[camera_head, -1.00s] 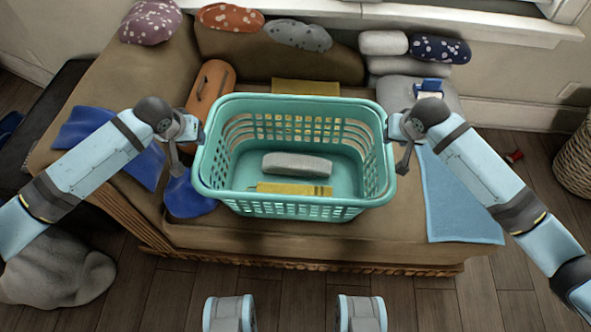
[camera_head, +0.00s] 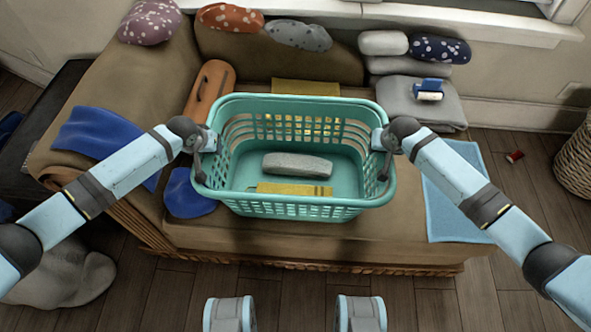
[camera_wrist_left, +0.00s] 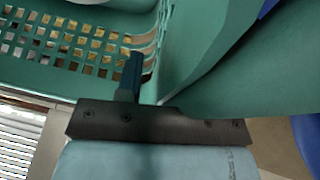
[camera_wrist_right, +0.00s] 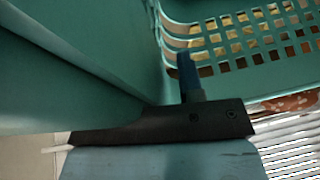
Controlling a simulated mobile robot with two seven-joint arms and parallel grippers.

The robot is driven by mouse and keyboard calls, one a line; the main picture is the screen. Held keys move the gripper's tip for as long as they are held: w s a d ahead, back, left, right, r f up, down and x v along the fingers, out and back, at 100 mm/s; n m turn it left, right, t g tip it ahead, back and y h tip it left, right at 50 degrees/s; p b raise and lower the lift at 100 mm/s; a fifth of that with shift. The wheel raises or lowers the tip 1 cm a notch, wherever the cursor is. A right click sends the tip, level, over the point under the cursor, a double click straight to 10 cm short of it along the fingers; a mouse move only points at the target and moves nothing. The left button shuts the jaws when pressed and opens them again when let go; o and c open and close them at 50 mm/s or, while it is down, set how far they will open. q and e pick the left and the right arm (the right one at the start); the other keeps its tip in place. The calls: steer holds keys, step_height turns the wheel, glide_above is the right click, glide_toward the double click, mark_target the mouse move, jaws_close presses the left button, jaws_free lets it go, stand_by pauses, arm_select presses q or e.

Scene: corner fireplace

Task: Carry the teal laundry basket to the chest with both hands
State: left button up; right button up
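The teal laundry basket (camera_head: 292,211) stands on the brown sofa seat in the head view. It holds a grey bundle (camera_head: 297,164) and a yellow cloth (camera_head: 294,189). My left gripper (camera_head: 200,165) is at its left rim, my right gripper (camera_head: 384,163) at its right rim. In the left wrist view one finger (camera_wrist_left: 131,76) shows on the basket's inner side, with a gap to the wall. The right wrist view likewise shows one finger (camera_wrist_right: 187,75) inside, apart from the wall. The other fingers are hidden behind teal plastic. I cannot pick out the chest.
Blue cloths (camera_head: 110,135) and an orange bolster (camera_head: 208,90) lie left of the basket. A light-blue towel (camera_head: 452,195) hangs on the right. A wicker basket (camera_head: 578,160) stands at far right. Wooden floor (camera_head: 420,295) is open in front.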

arm_select(q)
jaws_close()
arm_select(e)
jaws_close()
arm_select(q)
steer(key=shift+r, duration=0.1)
arm_select(e)
steer(key=shift+r, duration=0.1)
stand_by(0.8)
